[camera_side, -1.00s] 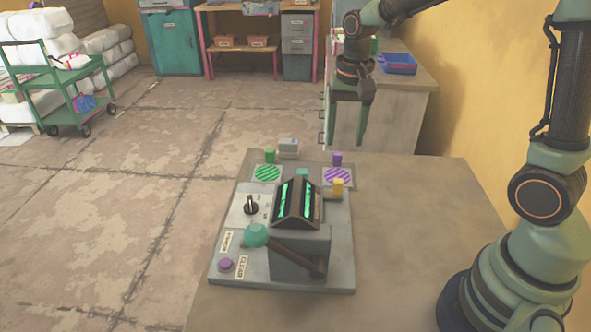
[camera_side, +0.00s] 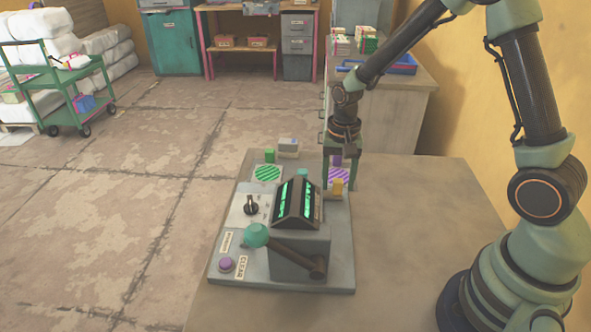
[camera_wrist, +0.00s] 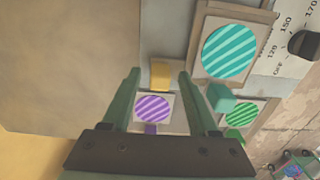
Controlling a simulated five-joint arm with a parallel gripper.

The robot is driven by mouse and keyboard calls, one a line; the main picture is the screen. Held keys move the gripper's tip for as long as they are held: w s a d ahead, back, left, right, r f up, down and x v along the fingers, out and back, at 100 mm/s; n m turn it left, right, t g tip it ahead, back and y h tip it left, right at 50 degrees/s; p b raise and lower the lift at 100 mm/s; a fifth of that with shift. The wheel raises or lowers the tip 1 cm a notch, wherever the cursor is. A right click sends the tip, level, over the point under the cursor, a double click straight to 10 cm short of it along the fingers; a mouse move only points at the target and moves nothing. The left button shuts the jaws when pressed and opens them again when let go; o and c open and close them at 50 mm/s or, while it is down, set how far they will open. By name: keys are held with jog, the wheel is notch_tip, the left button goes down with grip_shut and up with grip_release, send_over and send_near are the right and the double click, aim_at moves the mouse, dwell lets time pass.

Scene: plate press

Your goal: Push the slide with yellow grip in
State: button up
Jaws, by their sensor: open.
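The slide's yellow grip (camera_side: 337,187) is a small upright block at the back right of the grey press base, in front of the purple-striped plate (camera_side: 341,174). In the wrist view the yellow grip (camera_wrist: 160,76) shows between the two fingertips, with the purple-striped plate (camera_wrist: 153,107) below it. My gripper (camera_side: 339,183) is open, pointing down over the back right corner of the press. In the wrist view my gripper (camera_wrist: 158,76) has green fingers on either side of the yellow grip, with no clear contact. How far the slide sticks out I cannot tell.
A purple block (camera_side: 336,160) stands behind the purple plate. A green-striped plate (camera_side: 267,173) and green block (camera_side: 270,156) are to the left. The press head (camera_side: 297,203) and its lever with a teal knob (camera_side: 256,235) stand in front. The table (camera_side: 420,225) is clear to the right.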

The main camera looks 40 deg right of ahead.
jog(key=shift+f, duration=0.35)
grip_shut()
dwell(1.2)
